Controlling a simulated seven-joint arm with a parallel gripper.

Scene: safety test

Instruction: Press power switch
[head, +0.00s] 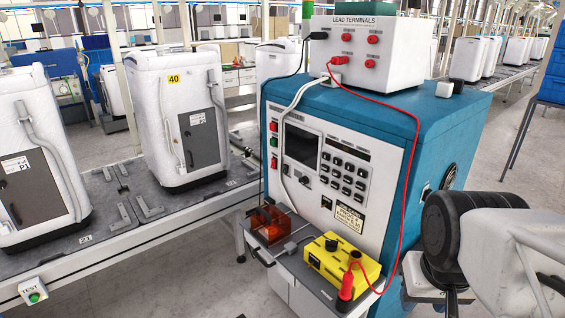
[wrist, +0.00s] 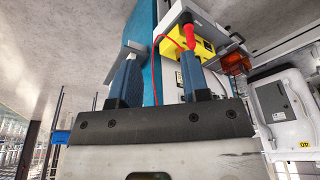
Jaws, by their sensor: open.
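The blue and white test cabinet (head: 430,120) stands in the middle of the head view. Its front panel has a column of small buttons (head: 274,142), red and green, at the left edge. A small switch-like part (head: 326,202) sits low on the panel. I cannot tell which of these is the power switch. My gripper (wrist: 160,80) shows in the wrist view with two blue fingers apart and nothing between them. The cabinet's blue side (wrist: 140,60) is beyond the fingers. In the head view, my arm is at the lower right, beside the cabinet, away from the front panel.
A yellow box (head: 362,266) with a red probe (head: 346,285) and an orange-brown box (head: 270,224) sit on the front shelf. A red cable hangs down the cabinet front. The lead terminal box (head: 388,75) is on top. White appliances (head: 155,85) line the conveyor at left.

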